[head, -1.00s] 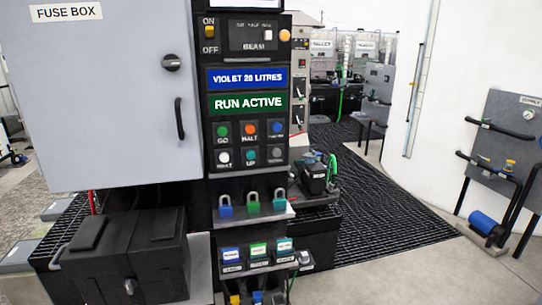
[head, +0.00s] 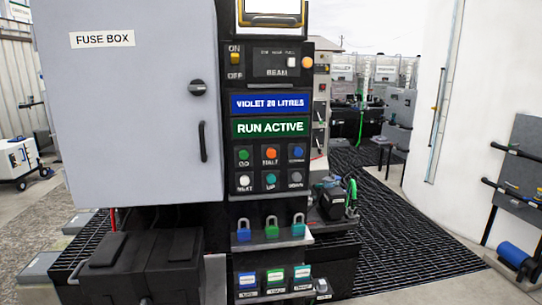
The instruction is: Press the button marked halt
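The button marked HALT (head: 271,153) is orange and sits in the middle of the top row of a black button panel in the head view. A green GO button (head: 243,155) is to its left and a blue button (head: 297,152) to its right. Below are a white NEXT button (head: 245,181), a teal UP button (head: 271,179) and a grey button (head: 296,177). A green sign (head: 270,127) above reads RUN ACTIVE, under a blue sign (head: 271,103) reading VIOLET 20 LITRES. Neither of my grippers is in view.
A large grey fuse box (head: 130,120) with a handle stands left of the panel. Padlocks (head: 271,228) in blue and green sit on a shelf below the buttons. A black box (head: 130,270) stands at the lower left. Dark grating floor (head: 410,240) lies open to the right.

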